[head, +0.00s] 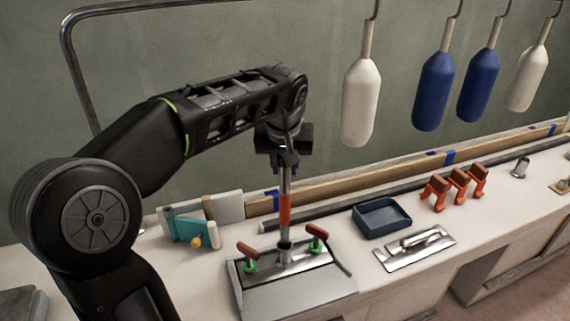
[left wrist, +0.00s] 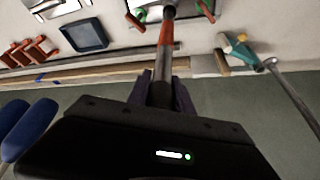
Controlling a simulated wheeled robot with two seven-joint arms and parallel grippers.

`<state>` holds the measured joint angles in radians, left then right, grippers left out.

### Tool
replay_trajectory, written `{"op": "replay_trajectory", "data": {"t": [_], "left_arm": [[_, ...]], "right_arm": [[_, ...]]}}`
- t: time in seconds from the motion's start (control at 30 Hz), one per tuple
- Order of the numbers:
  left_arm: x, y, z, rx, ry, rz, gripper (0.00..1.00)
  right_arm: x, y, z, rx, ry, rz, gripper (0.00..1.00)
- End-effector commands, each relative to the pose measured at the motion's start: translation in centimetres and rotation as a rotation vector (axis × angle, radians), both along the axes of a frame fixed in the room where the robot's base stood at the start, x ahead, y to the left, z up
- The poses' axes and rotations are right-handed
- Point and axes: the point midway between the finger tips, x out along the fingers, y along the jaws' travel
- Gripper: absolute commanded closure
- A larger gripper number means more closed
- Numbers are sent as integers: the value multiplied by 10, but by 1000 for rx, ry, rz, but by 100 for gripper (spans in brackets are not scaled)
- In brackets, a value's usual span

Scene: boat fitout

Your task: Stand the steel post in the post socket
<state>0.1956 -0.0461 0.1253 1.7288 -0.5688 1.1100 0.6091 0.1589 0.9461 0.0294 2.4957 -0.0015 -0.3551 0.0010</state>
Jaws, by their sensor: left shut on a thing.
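The steel post (head: 284,212) is a slim grey rod with an orange-red band. It stands close to upright. My left gripper (head: 285,158) is shut on its upper part from above. The post's lower end meets the dark ring of the post socket (head: 285,246), on a metal plate between two red-handled clamps. I cannot tell how deep the post sits in it. In the left wrist view the post (left wrist: 165,38) runs from between my left gripper's fingers (left wrist: 160,90) toward the plate. My right gripper is not in view.
A dark blue tray (head: 381,217), a steel trowel (head: 414,248) and several orange clamps (head: 455,186) lie to the right on the bench. A teal tool (head: 191,229) stands left of the plate. White and blue fenders (head: 433,92) hang behind.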

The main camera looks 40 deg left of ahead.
Motion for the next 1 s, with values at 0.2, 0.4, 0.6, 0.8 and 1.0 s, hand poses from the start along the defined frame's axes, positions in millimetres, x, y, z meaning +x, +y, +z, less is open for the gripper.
{"op": "replay_trajectory", "data": {"t": [0.2,0.4,0.6,0.8,1.0], "left_arm": [[0,0,-3,0,-2,0,100],[0,0,-3,0,-2,0,100],[0,0,-3,1,-1,0,62],[0,0,-4,1,-1,0,48],[0,0,-4,0,1,0,48]], "right_arm": [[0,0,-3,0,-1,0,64],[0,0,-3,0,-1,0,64],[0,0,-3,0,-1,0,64],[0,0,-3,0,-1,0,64],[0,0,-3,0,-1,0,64]]}}
